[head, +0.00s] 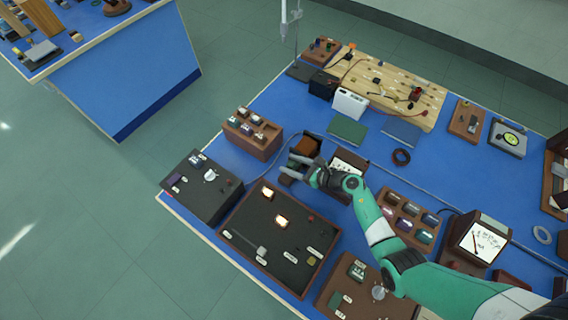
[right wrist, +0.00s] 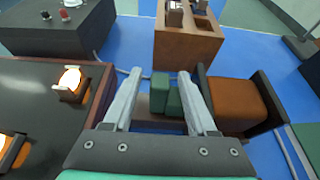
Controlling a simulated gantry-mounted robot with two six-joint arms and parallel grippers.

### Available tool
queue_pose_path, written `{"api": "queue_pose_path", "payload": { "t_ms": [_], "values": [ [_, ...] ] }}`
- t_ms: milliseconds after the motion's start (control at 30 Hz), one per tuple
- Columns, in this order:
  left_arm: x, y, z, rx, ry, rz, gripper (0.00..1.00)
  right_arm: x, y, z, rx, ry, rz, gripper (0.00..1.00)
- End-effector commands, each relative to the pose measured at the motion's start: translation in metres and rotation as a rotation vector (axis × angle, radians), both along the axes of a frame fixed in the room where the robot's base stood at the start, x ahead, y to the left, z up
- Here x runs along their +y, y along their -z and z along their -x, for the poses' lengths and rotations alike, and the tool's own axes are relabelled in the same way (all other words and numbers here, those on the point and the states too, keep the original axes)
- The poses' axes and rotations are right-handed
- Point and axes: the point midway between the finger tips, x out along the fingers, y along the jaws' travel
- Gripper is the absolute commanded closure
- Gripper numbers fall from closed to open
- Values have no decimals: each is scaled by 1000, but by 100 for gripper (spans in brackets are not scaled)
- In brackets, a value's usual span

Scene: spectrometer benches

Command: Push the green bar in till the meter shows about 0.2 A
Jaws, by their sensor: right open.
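My right gripper (head: 289,167) is open, with its fingers pointing left in the head view. In the right wrist view its fingertips (right wrist: 160,74) are apart, and the green bar (right wrist: 160,86) shows between them as a stepped green block. I cannot tell whether either finger touches it. The bar sits beside a brown coil block (right wrist: 236,103) with dark ends, which also shows in the head view (head: 307,146). A white-faced meter (head: 347,163) stands right of the gripper, partly behind my arm; its reading is too small to tell. My left gripper is out of view.
A brown block with sockets (head: 253,142) stands beyond. A dark box (head: 202,187) with knobs stands at the left edge. A green mat (head: 346,129) lies farther back.

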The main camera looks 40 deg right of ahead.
Motion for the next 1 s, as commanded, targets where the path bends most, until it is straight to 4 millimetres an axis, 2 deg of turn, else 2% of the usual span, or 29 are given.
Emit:
{"api": "queue_pose_path", "payload": {
  "t_ms": [33, 200, 500, 800, 833, 1000],
  "values": [
    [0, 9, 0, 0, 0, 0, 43, 3, 8, -10, -1, -3, 0, 43],
    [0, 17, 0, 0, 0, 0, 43, 6, 13, -27, 0, -1, 0, 43],
    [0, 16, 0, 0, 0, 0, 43, 6, 12, -30, -1, 1, -1, 43],
    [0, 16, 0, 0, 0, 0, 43, 6, 12, -30, -1, 1, -1, 96],
    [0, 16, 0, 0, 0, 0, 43, 6, 12, -30, -1, 1, -1, 100],
    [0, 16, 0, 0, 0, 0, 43, 6, 12, -30, 0, 1, -1, 100]
  ]
}}
